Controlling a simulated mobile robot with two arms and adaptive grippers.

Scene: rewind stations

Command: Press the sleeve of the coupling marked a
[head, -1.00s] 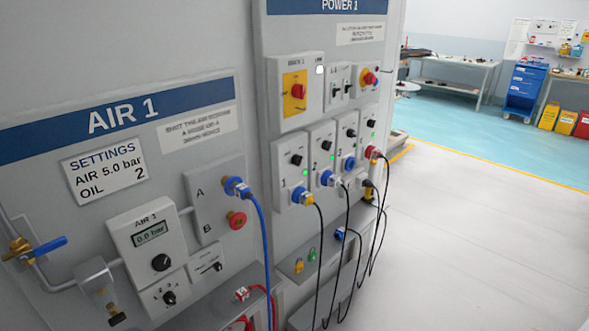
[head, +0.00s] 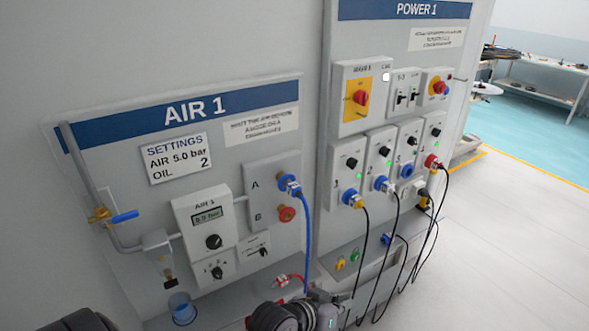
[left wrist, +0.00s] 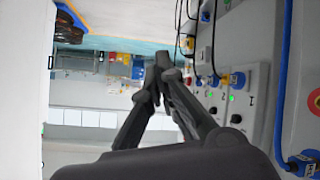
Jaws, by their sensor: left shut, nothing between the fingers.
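The coupling marked A (head: 289,184) is on the grey plate of the AIR 1 panel, with a blue plug and a blue hose (head: 306,240) hanging from it. In the left wrist view, turned upside down, this blue coupling (left wrist: 303,162) is at the lower right corner. The coupling marked B (head: 287,214) is below A, red and without a hose. My left gripper (left wrist: 160,62) is shut and empty in the left wrist view, apart from the coupling. In the head view, parts of my left arm show at the bottom edge; its fingertips cannot be made out. My right gripper is not in view.
A gauge box (head: 204,230) and a valve with a blue handle (head: 124,216) are left of the couplings. The POWER 1 panel (head: 345,225), with several plugs and hanging black cables, stands to the right. A red hose end (head: 285,281) lies on the ledge below. Floor at right is clear.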

